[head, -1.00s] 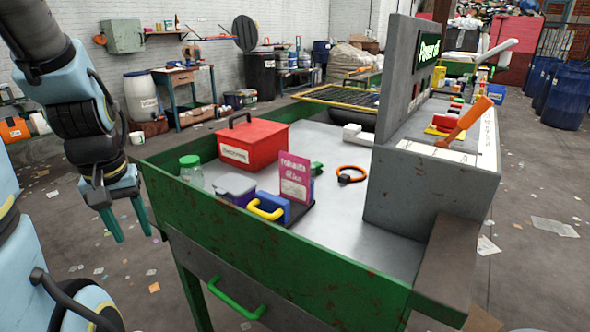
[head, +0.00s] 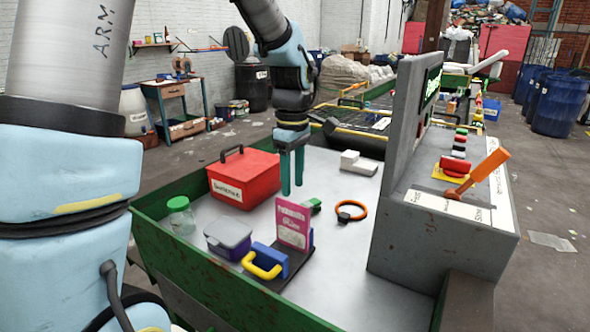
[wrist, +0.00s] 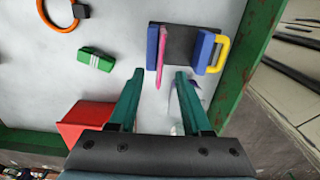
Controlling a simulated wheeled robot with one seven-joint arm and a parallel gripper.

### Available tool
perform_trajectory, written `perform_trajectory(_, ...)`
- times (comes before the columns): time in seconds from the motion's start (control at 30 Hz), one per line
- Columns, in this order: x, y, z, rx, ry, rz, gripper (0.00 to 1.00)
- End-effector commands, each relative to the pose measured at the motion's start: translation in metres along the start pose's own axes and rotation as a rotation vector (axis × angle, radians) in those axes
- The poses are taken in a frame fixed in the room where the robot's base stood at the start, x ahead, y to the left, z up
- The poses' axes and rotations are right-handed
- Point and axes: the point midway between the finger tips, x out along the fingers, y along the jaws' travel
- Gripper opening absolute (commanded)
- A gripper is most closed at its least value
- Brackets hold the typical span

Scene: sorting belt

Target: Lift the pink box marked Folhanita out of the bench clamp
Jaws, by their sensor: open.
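The pink box (head: 293,222) marked Folhanita stands upright in the bench clamp, between its blue jaws. The clamp (head: 268,260) has a dark base and a yellow handle on its near left side. In the wrist view the box (wrist: 160,48) shows edge-on as a thin pink strip beside the left blue jaw, with the clamp's dark base (wrist: 183,44) to its right. My gripper (head: 292,190) is open and empty, pointing down above the bench, behind and above the box.
A red toolbox (head: 243,179), a lidded grey-purple tub (head: 228,240) and a green-lidded jar (head: 181,218) stand left of the clamp. A green block (head: 314,205) and an orange ring (head: 351,211) lie behind and right of it. A tall grey panel (head: 398,170) rises at right.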

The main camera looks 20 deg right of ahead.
Motion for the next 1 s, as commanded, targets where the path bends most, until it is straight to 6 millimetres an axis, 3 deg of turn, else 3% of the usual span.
perform_trajectory(0.5,0.082,-0.001,0.0,0.001,-0.001,-0.003,0.49)
perform_trajectory(0.7,0.094,-0.001,0.0,0.001,-0.001,0.0,0.49)
perform_trajectory(0.97,0.095,-0.001,0.0,0.001,0.0,0.0,0.49)
perform_trajectory(1.0,0.095,-0.001,-0.001,0.001,0.0,0.0,0.45)
